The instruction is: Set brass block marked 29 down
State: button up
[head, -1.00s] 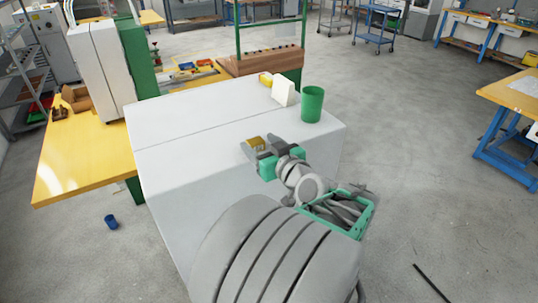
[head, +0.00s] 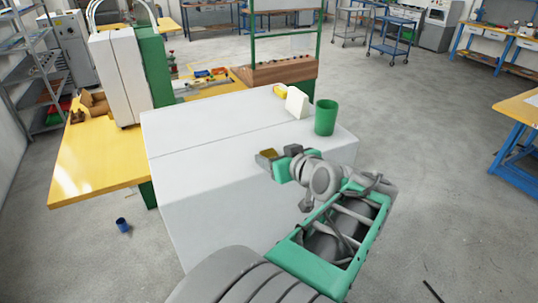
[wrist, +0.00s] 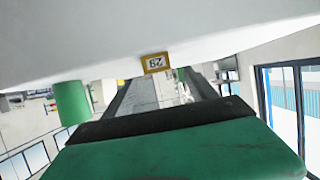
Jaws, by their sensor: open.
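The brass block marked 29 (head: 267,154) sits on the top of the large white cabinet-like box (head: 205,130), near its front right part. In the wrist view the block (wrist: 157,63) shows its label 29 upside down, against the pale surface. My gripper (head: 279,156) is open at the block, with one dark finger on each side. The head view does not show clearly whether a finger touches the block. The near finger hides the block's lower part there.
A green cup (head: 325,117) stands on the white top behind and right of my gripper. A white wedge-shaped object (head: 297,102) and a small yellow thing (head: 281,91) are farther back. The left part of the white top is clear.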

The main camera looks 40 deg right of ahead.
aim_at(269, 153)
jog(key=p+x, duration=0.1)
jog(key=x, duration=0.4)
jog(key=shift+d+f+p, duration=0.15)
jog(key=shift+f+p, duration=0.1)
jog(key=shift+p, duration=0.15)
jog(key=shift+c, duration=0.4)
grip_shut()
jog(key=shift+r, duration=0.1)
